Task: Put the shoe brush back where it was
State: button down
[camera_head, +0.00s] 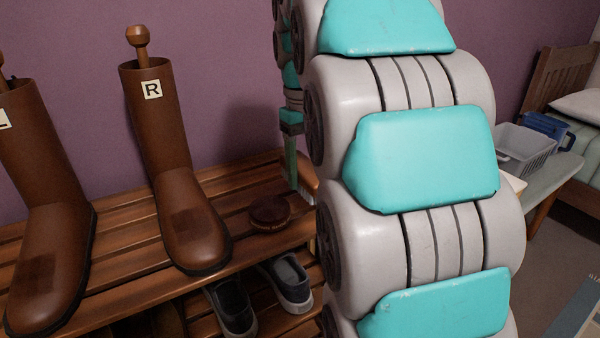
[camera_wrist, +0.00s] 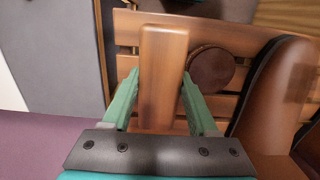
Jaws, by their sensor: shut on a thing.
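The shoe brush (camera_wrist: 163,50) shows in the wrist view as a long, plain wooden block. My gripper (camera_wrist: 160,78) has its two green fingers on either side of the block and is shut on it. The brush lies over the slats of the wooden shoe rack (camera_wrist: 226,106); I cannot tell whether it touches them. In the head view, a green finger (camera_head: 291,160) points down at the right end of the rack (camera_head: 120,262). My arm hides most of the gripper and brush there.
A round dark brown tin (camera_head: 269,212) sits on the rack beside the right boot (camera_head: 178,170), marked R. The left boot (camera_head: 48,215) stands further left. Dark shoes (camera_head: 286,280) are on the lower shelf. A grey basket (camera_head: 525,150) stands on a bench at right.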

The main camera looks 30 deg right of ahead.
aim_at(303, 160)
jog(key=shift+w+d+f, duration=0.1)
jog(key=shift+w+d, duration=0.05)
jog(key=shift+w, duration=0.4)
jog(key=shift+w+d, duration=0.15)
jog(key=shift+w, duration=0.35)
jog(key=shift+f+p, duration=0.3)
jog(key=shift+f, duration=1.4)
jog(key=shift+f, duration=0.1)
jog(key=shift+f, duration=0.1)
jog(key=shift+c, duration=0.9)
grip_release()
jog(key=shift+w+r+p, duration=0.15)
jog(key=shift+r+p, duration=0.3)
jog(key=shift+r, duration=1.55)
jog(key=shift+w+r+p, duration=0.1)
jog(key=shift+r+p, duration=0.35)
jog(key=shift+r, duration=1.5)
